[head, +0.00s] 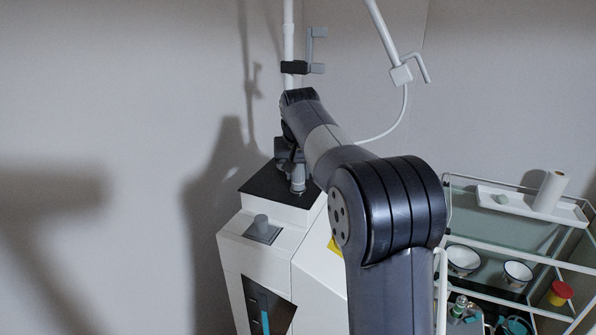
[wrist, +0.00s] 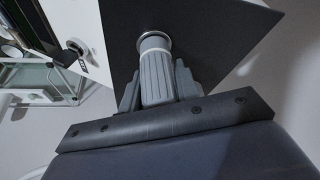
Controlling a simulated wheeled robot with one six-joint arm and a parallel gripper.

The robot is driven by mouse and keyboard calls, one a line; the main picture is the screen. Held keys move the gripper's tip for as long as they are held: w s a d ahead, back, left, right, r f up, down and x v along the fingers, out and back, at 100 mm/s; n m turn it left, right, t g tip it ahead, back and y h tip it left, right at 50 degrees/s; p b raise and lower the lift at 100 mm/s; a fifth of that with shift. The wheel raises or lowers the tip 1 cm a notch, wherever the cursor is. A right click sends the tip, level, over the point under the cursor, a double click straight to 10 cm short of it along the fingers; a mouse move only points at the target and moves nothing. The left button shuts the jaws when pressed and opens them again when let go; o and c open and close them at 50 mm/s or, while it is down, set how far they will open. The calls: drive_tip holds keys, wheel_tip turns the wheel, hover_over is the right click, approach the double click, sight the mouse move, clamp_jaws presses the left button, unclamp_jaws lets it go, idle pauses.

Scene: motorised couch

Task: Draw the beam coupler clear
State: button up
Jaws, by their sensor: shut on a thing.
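The beam coupler (wrist: 157,78) is a grey ribbed cylinder with a shiny metal ring at its far end, large in the middle of the wrist view. That ring meets the black top plate (wrist: 205,35); I cannot tell whether it is seated or slightly apart. My gripper (wrist: 157,88) is shut on the coupler, one grey finger on each side of it. In the head view the coupler (head: 298,180) shows as a small grey upright piece over the black top (head: 268,186) of the white cabinet (head: 262,248). My arm hides part of it.
A white pole (head: 289,35) with a dark clamp rises behind my arm. A glass-shelved trolley (head: 505,232) with bowls, a paper roll and a red-and-yellow pot stands at right. Bare wall is at left.

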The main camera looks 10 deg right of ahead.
drive_tip(key=shift+r+p, duration=1.75)
drive_tip(key=shift+p, duration=0.05)
wheel_tip(320, 180, up, 2)
drive_tip(key=shift+r+p, duration=0.1)
drive_tip(key=shift+p, duration=0.45)
drive_tip(key=shift+r, duration=2.35)
